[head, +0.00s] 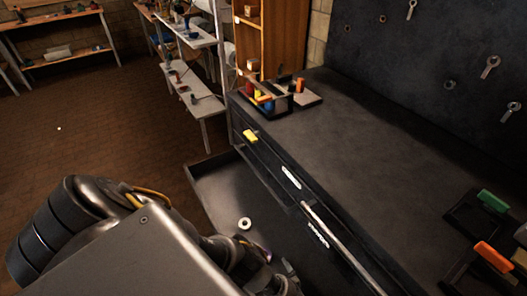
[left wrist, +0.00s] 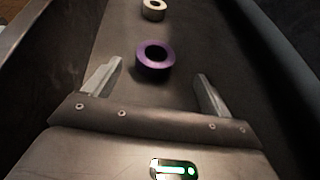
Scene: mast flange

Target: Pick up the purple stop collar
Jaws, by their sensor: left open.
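The purple stop collar (left wrist: 155,69) is a short, thick ring lying flat on the drawer floor, centred in the left wrist view. In the head view it is mostly hidden behind my left arm. My left gripper (left wrist: 158,76) is open and empty, with one finger to each side of the collar in the picture; the fingers do not appear to touch it. In the head view the left gripper (head: 283,277) reaches into the open drawer (head: 213,187). My right gripper is not in view.
A pale ring (head: 244,223) lies in the same drawer beyond the purple collar and also shows in the left wrist view (left wrist: 153,15). Drawer walls flank the gripper. The workbench top (head: 370,150) overhangs to the right, with a black organiser (head: 278,106) at its far end.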

